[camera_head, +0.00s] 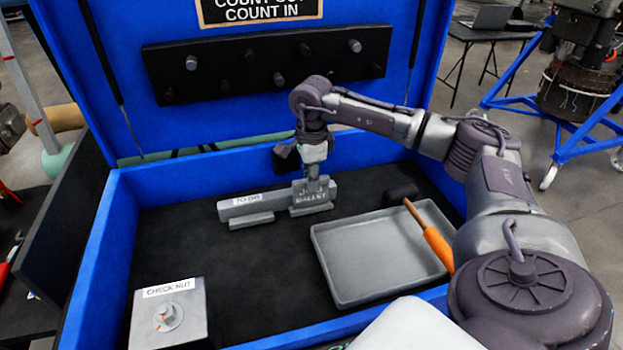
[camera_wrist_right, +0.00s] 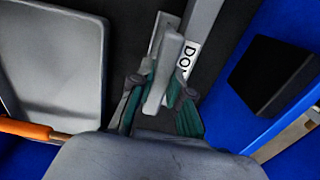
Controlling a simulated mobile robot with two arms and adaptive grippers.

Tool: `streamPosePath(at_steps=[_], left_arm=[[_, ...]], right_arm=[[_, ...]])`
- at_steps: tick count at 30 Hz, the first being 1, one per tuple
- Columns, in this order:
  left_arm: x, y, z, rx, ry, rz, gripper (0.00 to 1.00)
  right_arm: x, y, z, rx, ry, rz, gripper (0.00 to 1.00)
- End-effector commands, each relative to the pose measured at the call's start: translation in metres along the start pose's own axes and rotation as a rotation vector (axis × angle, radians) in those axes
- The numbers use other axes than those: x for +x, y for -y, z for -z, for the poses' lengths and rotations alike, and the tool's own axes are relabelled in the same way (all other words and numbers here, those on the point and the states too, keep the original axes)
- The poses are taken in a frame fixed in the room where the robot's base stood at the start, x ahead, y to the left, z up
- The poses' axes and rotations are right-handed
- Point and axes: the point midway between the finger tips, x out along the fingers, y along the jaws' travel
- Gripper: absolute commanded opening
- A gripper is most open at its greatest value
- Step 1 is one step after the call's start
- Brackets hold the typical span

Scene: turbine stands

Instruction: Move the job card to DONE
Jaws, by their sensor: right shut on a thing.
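The job card (camera_head: 314,194) is a grey plate with raised lettering, of which "MALLET" is readable. It stands upright at the right end of a grey card rail (camera_head: 232,205), whose left end is labelled TO DO. My right gripper (camera_head: 312,172) is above the card and shut on its top part. In the wrist view the right gripper (camera_wrist_right: 160,100) has the card (camera_wrist_right: 166,68) between its teal-padded fingers, beside the partly hidden DONE label (camera_wrist_right: 188,60). Whether the card's lower edge is seated in the slot cannot be told. My left gripper is not in view.
A grey tray (camera_head: 345,285) lies right of the rail, with an orange-handled mallet (camera_head: 437,245) across its right side. A CHECK NUT block (camera_head: 190,310) stands front left. Blue case walls (camera_head: 115,215) surround the black floor. A peg board (camera_head: 265,65) hangs on the raised lid.

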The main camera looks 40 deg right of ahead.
Motion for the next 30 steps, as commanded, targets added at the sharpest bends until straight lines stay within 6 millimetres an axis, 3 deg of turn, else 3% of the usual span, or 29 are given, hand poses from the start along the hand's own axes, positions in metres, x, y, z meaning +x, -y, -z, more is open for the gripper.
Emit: streamPosePath(at_steps=[1, 24, 25, 30], left_arm=[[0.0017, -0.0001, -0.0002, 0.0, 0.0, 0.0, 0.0], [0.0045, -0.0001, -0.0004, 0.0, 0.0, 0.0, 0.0], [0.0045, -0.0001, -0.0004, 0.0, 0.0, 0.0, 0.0], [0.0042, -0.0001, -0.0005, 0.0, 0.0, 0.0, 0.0]], right_arm=[[0.0121, -0.0068, -0.0009, -0.008, -0.01, -0.026, 0.0], [0.0165, -0.0073, -0.0018, -0.01, -0.009, -0.027, 0.0], [0.0165, -0.0073, -0.0018, -0.01, -0.009, -0.027, 0.18], [0.015, -0.0064, -0.0009, -0.008, -0.009, -0.023, 0.46]])
